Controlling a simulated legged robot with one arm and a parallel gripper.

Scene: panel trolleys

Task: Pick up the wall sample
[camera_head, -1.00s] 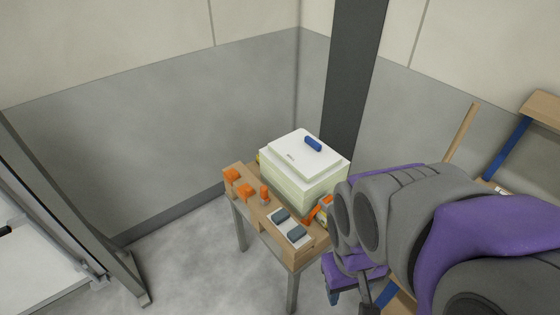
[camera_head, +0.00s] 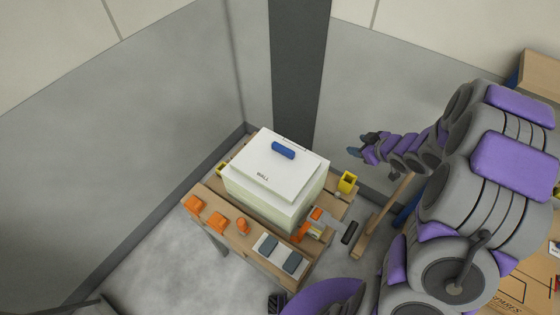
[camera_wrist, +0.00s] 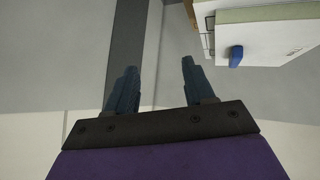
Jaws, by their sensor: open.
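The wall sample (camera_head: 262,175) looks like a white slab lettered "WALL", lying flat on a pale cream block (camera_head: 277,212) on a small wooden table. A blue handle (camera_head: 283,150) sits on its top near the back edge. The slab (camera_wrist: 286,38) and its blue handle (camera_wrist: 236,56) also show at the upper right of the wrist view. My gripper (camera_head: 358,146) is in the air to the right of the slab, apart from it. In the wrist view my gripper (camera_wrist: 158,85) is open, with nothing between its two blue-grey fingers.
The wooden table (camera_head: 217,212) also holds orange pieces (camera_head: 218,220), a tray with two grey blocks (camera_head: 280,254), an orange tool (camera_head: 313,222) and a yellow holder (camera_head: 347,182). A dark column (camera_head: 298,75) and grey walls stand close behind.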

